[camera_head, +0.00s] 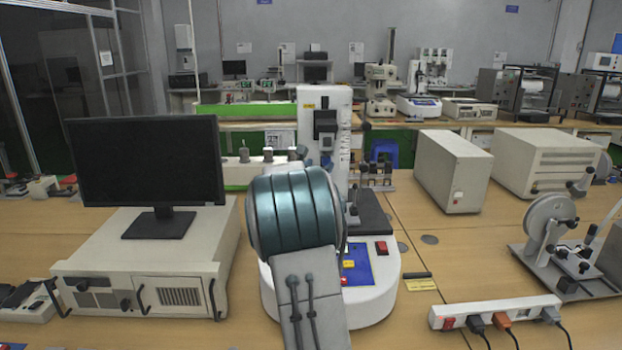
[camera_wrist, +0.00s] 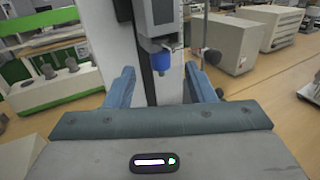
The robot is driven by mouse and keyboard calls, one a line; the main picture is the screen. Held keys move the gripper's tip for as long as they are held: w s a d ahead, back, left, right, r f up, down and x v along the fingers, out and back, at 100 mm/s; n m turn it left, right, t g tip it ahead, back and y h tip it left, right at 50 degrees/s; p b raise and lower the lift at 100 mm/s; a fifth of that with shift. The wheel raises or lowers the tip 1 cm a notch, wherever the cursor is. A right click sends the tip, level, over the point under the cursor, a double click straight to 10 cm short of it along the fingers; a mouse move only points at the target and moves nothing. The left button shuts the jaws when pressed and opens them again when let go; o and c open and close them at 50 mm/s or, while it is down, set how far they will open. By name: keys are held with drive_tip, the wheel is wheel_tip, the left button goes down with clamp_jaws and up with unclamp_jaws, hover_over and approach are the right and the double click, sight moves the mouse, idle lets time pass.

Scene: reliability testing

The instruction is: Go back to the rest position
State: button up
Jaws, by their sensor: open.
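My arm (camera_head: 296,212) rises in the middle of the head view, in front of a white test machine (camera_head: 324,108), and hides part of it. My gripper is hidden behind the arm in the head view. In the wrist view my gripper (camera_wrist: 164,90) shows two blue-grey fingers spread wide apart with nothing between them. The machine's column and its grey head with a blue tip (camera_wrist: 161,62) stand beyond the fingers. I cannot tell the exact gap between the fingers and the machine.
A black monitor (camera_head: 145,160) stands on a beige instrument (camera_head: 130,255) at the left. A power strip (camera_head: 497,309) and a reel device (camera_head: 550,225) are at the right. Beige boxes (camera_head: 453,170) stand behind them. Some bare table (camera_head: 445,262) lies right of the machine.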

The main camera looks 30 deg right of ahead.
drive_tip(key=v, duration=0.5)
drive_tip(key=shift+s+a+b, duration=0.15)
drive_tip(key=shift+a+b, duration=0.1)
drive_tip(key=shift+b, duration=0.15)
drive_tip(key=s+a+f+m+g+y+p, duration=0.1)
drive_tip(key=s+a+f+m+g+y, duration=0.2)
drive_tip(key=s+a+m, duration=0.35)
drive_tip(key=s+a+f+m+g+y, duration=0.2)
drive_tip(key=s+a+f+m+g, duration=0.15)
drive_tip(key=s+m, duration=0.6)
drive_tip(key=s+a+f+m+y, duration=0.3)
drive_tip(key=s+a, duration=0.5)
drive_tip(key=a, duration=0.3)
drive_tip(key=s+a+f+m+y+p, duration=0.1)
drive_tip(key=s+a+f+m+y, duration=0.2)
drive_tip(key=s+a+m+y, duration=0.3)
drive_tip(key=s+a+y, duration=0.1)
drive_tip(key=s+a, duration=0.2)
drive_tip(key=a, duration=0.2)
drive_tip(key=shift+f+g, duration=0.25)
drive_tip(key=shift+g, duration=0.1)
